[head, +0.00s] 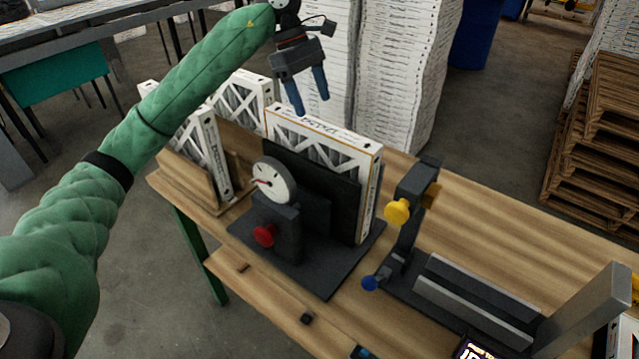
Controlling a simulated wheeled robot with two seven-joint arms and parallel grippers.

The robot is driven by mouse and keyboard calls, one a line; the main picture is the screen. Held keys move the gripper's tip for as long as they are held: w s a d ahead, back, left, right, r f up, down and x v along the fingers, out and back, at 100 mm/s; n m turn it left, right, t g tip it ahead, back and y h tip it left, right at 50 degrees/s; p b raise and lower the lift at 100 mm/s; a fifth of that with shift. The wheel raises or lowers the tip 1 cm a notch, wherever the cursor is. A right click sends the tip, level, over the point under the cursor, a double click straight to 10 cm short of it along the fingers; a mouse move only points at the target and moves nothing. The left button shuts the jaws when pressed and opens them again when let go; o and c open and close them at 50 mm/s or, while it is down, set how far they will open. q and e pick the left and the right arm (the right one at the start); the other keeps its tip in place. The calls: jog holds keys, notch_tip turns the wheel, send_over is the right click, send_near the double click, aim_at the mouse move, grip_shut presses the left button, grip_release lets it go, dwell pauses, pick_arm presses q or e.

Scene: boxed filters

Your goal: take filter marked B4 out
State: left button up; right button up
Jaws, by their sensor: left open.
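My left gripper (312,105) is open, its two blue fingers pointing down. In the picture its fingertips are just above the top edge of a white-framed filter (369,190); I cannot tell whether they touch it. This filter stands upright in a black fixture (325,280) with a round dial gauge and a red knob. Two more white-framed filters, a near one (211,150) and a far one (262,88), stand at the left end of the table, partly behind my green sleeved arm. The marking B4 cannot be read on any filter. My right gripper is not in view.
On the wooden table (490,235), a dark fixture (405,215) with yellow and blue knobs and grey rails stands at the right. A wooden holder (185,182) is at the left. Tall white stacks (400,70) and wooden pallets (610,120) stand behind.

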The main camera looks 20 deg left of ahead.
aim_at(318, 125)
pick_arm(q)
notch_tip(318, 125, down, 2)
jog(key=shift+f+b, duration=0.1)
jog(key=shift+b, duration=0.3)
jog(key=shift+p+x, duration=0.6)
jog(key=shift+x, duration=0.6)
jog(key=p+x, duration=0.3)
jog(key=x, duration=0.1)
jog(key=shift+d, duration=0.1)
jog(key=shift+d+f+p, duration=0.15)
jog(key=shift+f+p, duration=0.25)
jog(key=shift+f, duration=0.1)
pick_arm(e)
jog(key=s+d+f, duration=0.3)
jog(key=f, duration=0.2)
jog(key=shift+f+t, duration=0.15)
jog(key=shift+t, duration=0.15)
pick_arm(q)
jog(key=shift+f+b, duration=0.3)
jog(key=shift+b, duration=0.55)
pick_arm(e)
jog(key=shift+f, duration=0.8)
pick_arm(q)
jog(key=c, duration=1.4)
jog(key=shift+r, duration=0.1)
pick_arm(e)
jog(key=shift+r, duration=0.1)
